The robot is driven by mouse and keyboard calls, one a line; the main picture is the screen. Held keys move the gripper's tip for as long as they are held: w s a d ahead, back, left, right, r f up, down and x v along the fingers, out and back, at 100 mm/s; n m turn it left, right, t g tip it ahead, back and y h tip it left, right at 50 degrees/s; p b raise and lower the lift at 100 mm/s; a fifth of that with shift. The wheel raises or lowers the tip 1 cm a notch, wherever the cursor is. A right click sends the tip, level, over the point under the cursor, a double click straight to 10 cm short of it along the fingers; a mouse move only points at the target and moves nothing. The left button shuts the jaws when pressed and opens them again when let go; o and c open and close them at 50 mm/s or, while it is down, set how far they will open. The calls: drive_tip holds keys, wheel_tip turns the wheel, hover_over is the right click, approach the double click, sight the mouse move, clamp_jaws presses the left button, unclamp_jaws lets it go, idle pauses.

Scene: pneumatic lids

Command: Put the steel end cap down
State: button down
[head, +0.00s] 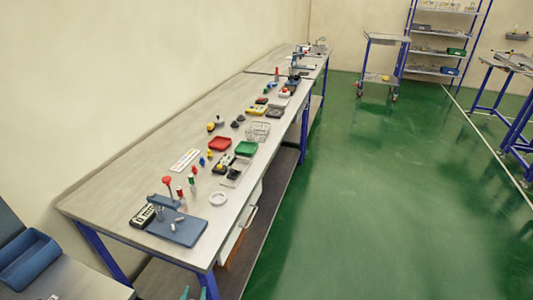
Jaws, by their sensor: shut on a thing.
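Two teal tips at the bottom edge of the head view look like the fingers of my gripper (193,294), in front of and below the near end of the long workbench (130,195). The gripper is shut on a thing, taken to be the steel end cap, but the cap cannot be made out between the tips. The rest of the gripper is cut off by the frame. Small pale metal pieces (180,219) lie on the blue press base (176,229); they are too small to identify.
A red tray (220,144), a green tray (246,148), a wire basket (258,131) and a white ring (218,198) stand on the bench. A blue bin (28,262) is at left. The bench's near left corner looks bare. Green floor lies open at right.

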drive_tip(key=w+d+f+m+h, duration=0.1)
drive_tip(key=w+d+f, duration=0.1)
drive_tip(key=d+f, duration=1.8)
drive_tip(key=shift+w+d, duration=0.3)
drive_tip(key=shift+d, duration=0.3)
drive_tip(key=shift+r, duration=0.1)
